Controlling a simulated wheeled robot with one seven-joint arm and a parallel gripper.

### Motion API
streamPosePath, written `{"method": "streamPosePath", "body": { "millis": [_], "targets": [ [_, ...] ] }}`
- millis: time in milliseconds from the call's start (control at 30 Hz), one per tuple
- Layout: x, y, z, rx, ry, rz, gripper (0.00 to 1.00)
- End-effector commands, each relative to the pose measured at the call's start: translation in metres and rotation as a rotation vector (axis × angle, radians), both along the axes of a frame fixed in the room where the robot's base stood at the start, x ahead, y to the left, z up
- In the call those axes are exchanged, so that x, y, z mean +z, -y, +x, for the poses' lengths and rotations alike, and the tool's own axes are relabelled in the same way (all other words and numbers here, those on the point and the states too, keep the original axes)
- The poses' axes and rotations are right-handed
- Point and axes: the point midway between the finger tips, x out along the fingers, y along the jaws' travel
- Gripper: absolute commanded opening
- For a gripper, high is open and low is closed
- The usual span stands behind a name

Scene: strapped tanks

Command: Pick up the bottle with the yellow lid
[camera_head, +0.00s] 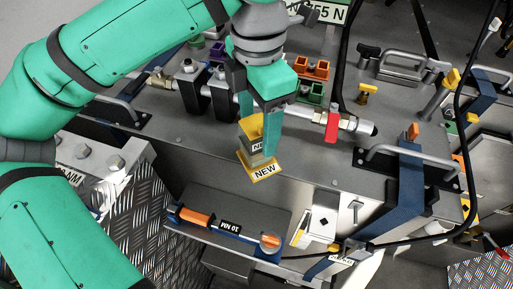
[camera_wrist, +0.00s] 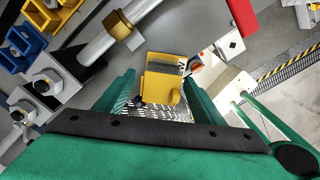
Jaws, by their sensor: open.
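The bottle with the yellow lid (camera_head: 253,128) appears as a small grey body with a yellow top and a partly hidden label. It stands near the front edge of the grey tank top, at a yellow-edged plate marked NEW (camera_head: 264,171). My gripper (camera_head: 258,137) is open around it, pointing down, one teal finger partly covering its right side. In the wrist view, the yellow lid (camera_wrist: 161,86) lies between the two fingers of my gripper (camera_wrist: 160,80), with visible gaps on both sides.
A pipe with a red valve handle (camera_head: 332,124) runs behind the gripper. Orange (camera_head: 312,68) and green holders stand beyond it. A blue strap (camera_head: 405,190) and metal handle (camera_head: 410,155) are at the right. A lower ledge holds an orange-and-blue tool (camera_head: 225,226).

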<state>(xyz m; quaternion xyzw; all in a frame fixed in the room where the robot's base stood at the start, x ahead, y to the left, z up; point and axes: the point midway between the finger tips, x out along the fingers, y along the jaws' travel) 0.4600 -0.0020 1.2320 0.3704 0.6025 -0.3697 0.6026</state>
Motion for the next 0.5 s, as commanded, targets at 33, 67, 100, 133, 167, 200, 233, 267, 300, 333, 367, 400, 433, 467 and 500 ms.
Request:
{"method": "streamPosePath", "body": {
  "millis": [33, 67, 100, 133, 167, 200, 233, 267, 300, 333, 367, 400, 433, 467, 500],
  "targets": [
    [-0.003, 0.0, 0.0, 0.0, -0.001, 0.0, 0.62],
    [-0.005, 0.0, -0.001, 0.0, -0.001, 0.0, 0.62],
    [-0.009, -0.001, -0.002, -0.001, -0.002, -0.001, 0.62],
    [-0.013, -0.001, -0.002, -0.002, -0.003, -0.001, 0.62],
    [-0.017, -0.001, -0.003, -0.002, -0.004, -0.002, 0.62],
    [-0.022, -0.002, -0.003, -0.001, -0.003, -0.001, 0.62],
    [-0.026, -0.002, -0.004, -0.002, -0.002, -0.002, 0.62],
    [-0.031, -0.002, -0.005, -0.002, -0.003, -0.003, 0.62],
    [-0.037, -0.002, -0.005, -0.001, -0.003, -0.003, 0.62],
    [-0.041, -0.002, -0.004, -0.001, -0.002, -0.002, 0.62],
    [-0.044, -0.002, -0.004, 0.0, -0.002, -0.002, 0.62],
    [-0.048, -0.002, -0.005, 0.0, -0.002, -0.002, 0.62],
    [-0.049, -0.002, -0.005, 0.0, -0.001, -0.002, 0.62],
    [-0.05, -0.002, -0.005, 0.0, -0.001, -0.002, 0.62],
    [-0.051, -0.002, -0.004, 0.0, 0.0, -0.001, 0.62]
  ]
}}
